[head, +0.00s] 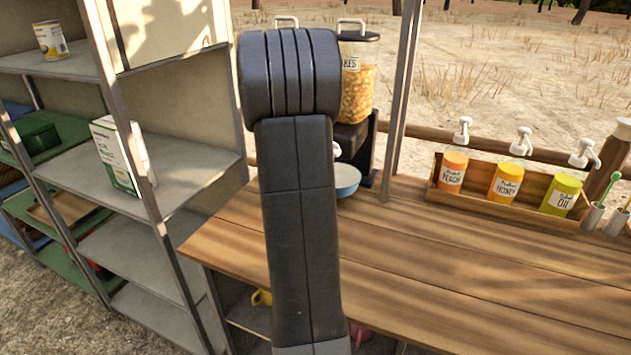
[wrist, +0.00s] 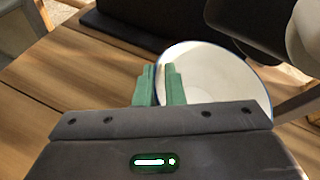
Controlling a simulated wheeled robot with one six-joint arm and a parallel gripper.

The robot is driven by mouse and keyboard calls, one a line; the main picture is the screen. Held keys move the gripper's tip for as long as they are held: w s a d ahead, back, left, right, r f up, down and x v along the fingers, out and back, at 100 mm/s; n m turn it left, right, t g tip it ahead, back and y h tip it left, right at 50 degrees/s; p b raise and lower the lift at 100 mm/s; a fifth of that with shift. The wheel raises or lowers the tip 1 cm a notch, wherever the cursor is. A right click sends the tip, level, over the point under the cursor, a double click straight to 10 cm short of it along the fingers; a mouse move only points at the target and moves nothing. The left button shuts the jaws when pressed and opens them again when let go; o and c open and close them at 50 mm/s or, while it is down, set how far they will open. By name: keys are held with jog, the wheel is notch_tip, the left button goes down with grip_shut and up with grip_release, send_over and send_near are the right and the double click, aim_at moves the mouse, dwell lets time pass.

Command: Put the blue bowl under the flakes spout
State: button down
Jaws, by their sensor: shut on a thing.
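The blue bowl (head: 347,182), white inside, is at the foot of the flakes dispenser (head: 357,92), on its front side. In the wrist view the bowl (wrist: 222,72) fills the upper right. My gripper's green fingers (wrist: 160,78) are shut on its near left rim, one on each side of the wall. The bowl looks level; I cannot tell whether it touches the counter. A dark part (wrist: 238,18), apparently the spout, hangs over the bowl's far right edge, with a white knob (wrist: 304,35) beside it. My arm hides the gripper in the head view.
The wooden counter (head: 450,260) is clear in front and to the right. A rack (head: 510,195) with pump bottles stands along its back edge. A grey post (head: 402,95) rises just right of the dispenser. Metal shelves (head: 190,170) stand left.

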jog(key=shift+f, duration=0.8)
jog(key=shift+f, duration=0.15)
jog(key=c, duration=1.5)
grip_release()
jog(key=shift+r, duration=0.2)
jog(key=v, duration=1.2)
jog(key=shift+f, duration=0.1)
